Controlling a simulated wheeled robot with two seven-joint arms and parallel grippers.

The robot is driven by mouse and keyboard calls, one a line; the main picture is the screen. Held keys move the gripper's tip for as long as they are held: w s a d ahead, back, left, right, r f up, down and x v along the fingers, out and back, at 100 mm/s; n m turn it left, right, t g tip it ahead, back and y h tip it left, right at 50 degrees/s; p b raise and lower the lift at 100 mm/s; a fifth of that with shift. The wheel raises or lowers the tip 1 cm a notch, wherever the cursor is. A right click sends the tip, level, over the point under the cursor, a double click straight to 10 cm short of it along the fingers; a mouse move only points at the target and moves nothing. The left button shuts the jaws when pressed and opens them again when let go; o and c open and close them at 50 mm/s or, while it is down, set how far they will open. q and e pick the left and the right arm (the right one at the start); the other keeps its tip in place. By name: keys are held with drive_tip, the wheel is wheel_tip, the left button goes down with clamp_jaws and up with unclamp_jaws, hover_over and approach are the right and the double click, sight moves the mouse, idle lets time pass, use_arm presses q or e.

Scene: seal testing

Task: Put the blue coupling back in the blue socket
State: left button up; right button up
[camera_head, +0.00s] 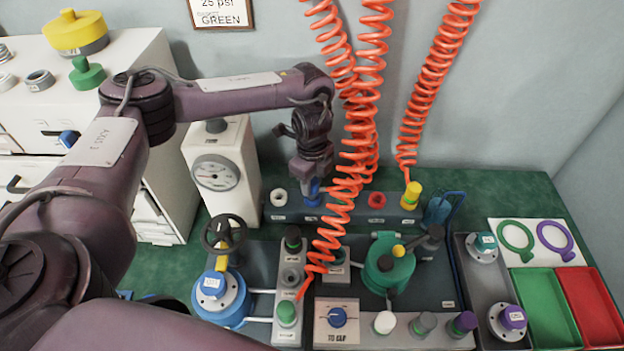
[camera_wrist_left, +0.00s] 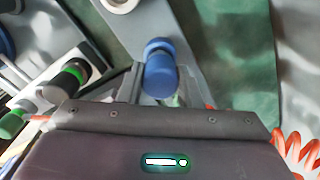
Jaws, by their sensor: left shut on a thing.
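The blue coupling (camera_head: 313,189) is between the fingers of my left gripper (camera_head: 312,181), over the grey rail (camera_head: 345,210) along the back of the green bench. In the left wrist view the blue coupling (camera_wrist_left: 160,78) stands out between the two fingers (camera_wrist_left: 158,88), with the rail behind it. My left gripper is shut on it and points down. The blue socket is hidden or merges with the coupling, and I cannot tell whether the coupling is seated. My right gripper is not in view.
The rail also holds a white ring (camera_head: 278,197), a red socket (camera_head: 377,200) and a yellow coupling (camera_head: 411,193) on a coiled hose. Orange coiled hoses (camera_head: 360,130) hang just right of my gripper. A gauge box (camera_head: 222,160) stands to its left, a handwheel (camera_head: 224,235) in front.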

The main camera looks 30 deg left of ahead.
use_arm(q)
drive_tip(key=shift+f, duration=0.55)
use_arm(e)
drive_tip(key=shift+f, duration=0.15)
use_arm(q)
drive_tip(key=o, duration=1.1)
wheel_tip(320, 180, up, 7)
drive_tip(key=shift+f+p, duration=0.2)
drive_tip(key=shift+p, duration=0.15)
drive_tip(key=shift+r, duration=0.6)
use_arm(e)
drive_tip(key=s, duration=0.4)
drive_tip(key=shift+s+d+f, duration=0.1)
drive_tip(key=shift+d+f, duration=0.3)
